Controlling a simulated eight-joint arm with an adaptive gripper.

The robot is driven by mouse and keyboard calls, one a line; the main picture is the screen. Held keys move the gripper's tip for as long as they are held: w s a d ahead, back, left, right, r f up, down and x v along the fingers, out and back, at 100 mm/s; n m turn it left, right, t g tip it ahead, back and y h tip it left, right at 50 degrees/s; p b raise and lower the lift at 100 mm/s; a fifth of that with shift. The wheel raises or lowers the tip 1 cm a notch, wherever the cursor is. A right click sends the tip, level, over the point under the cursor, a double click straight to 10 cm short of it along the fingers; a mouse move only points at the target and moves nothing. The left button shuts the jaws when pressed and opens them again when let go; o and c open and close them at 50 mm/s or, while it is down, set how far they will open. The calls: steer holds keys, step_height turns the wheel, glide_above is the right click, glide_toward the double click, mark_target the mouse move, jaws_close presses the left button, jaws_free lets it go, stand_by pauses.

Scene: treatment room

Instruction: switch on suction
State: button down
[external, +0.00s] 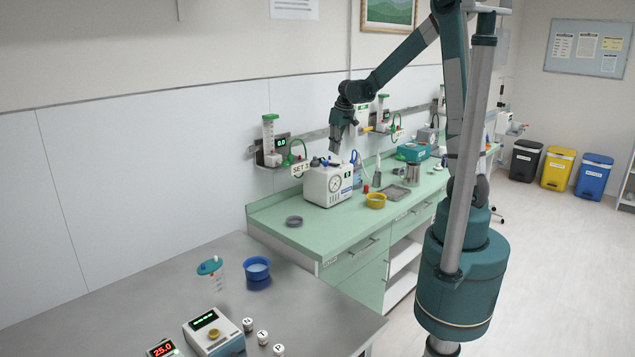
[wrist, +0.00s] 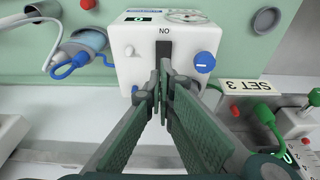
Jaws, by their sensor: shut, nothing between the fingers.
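The suction unit (external: 318,190) is a white box with a round gauge on the green counter. In the wrist view its top (wrist: 133,68) shows a small lit green display, a blue knob (wrist: 205,62) and a black switch (wrist: 165,47) beside the word ON, which appears upside down. My gripper (external: 336,150) hangs above the unit in the external view. In the wrist view my gripper (wrist: 163,70) is shut and empty, its fingertips just at the switch's near end. The fingers hide part of the switch; I cannot tell whether they touch it or which way it is set.
A SET 3 tag (wrist: 250,85) and green-capped tubing (wrist: 264,112) lie right of the unit in the wrist view. Wall-rail fittings (external: 270,141) stand behind it. A yellow bowl (external: 376,201) sits to its right and a grey dish (external: 294,221) to its left on the counter.

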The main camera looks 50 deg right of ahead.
mark_target(334, 164)
steer(key=shift+s+f, duration=0.15)
steer(key=shift+f, duration=0.95)
steer(key=shift+s+f, duration=0.1)
steer(key=shift+f, duration=0.95)
steer(key=shift+f, duration=0.1)
steer(key=shift+s+f+t+b, duration=0.2)
steer(key=shift+f+t+b, duration=0.1)
steer(key=shift+t+b, duration=0.15)
steer(key=shift+r, duration=0.1)
steer(key=shift+w+r, duration=0.1)
steer(key=shift+w, duration=0.7)
steer(key=shift+r, duration=0.15)
